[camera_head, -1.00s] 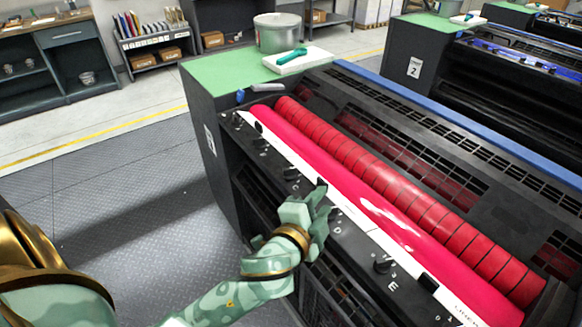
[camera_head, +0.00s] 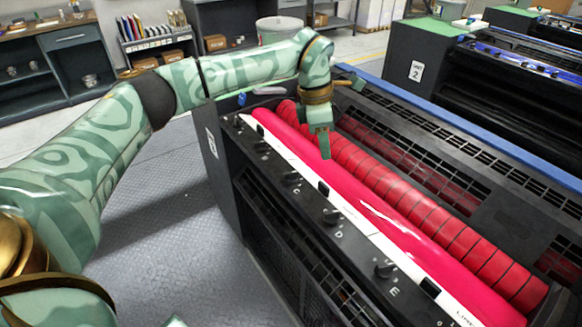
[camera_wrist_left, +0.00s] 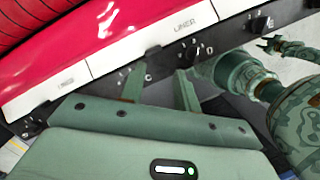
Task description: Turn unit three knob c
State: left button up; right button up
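Knob c (camera_head: 290,177) is a small black knob on the dark front panel of the near press unit, beside a white letter C. It stands free of my gripper in the head view. My left gripper (camera_head: 324,148) hangs fingers down, above and to the right of knob c, in front of the red rollers. In the left wrist view its two fingers (camera_wrist_left: 167,62) are apart with nothing between them. The letter C shows beside one finger, and that finger seems to hide knob c there. The knob's setting is too small to read. A patterned arm, likely my right, shows at the wrist view's right.
Knob D (camera_head: 332,215) and knob E (camera_head: 385,268) sit further along the panel (camera_head: 350,250). A white strip and a pink roller (camera_head: 400,240) run behind them. Unit two (camera_head: 415,70) stands beyond. The floor (camera_head: 160,225) left of the press is clear.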

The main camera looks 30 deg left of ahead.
aim_at(291, 172)
pick_arm(q)
jog(key=a+r+n+y, duration=0.2)
jog(key=a+r, duration=0.3)
jog(key=a, duration=0.3)
jog(key=shift+g, duration=0.3)
jog(key=f+b, duration=0.1)
jog(key=f, duration=0.4)
jog(key=f+b, duration=0.1)
jog(key=f, duration=0.4)
jog(key=f+b, duration=0.1)
jog(key=f, duration=0.5)
jog(key=shift+s+a+f, duration=0.1)
jog(key=shift+s, duration=0.15)
grip_shut()
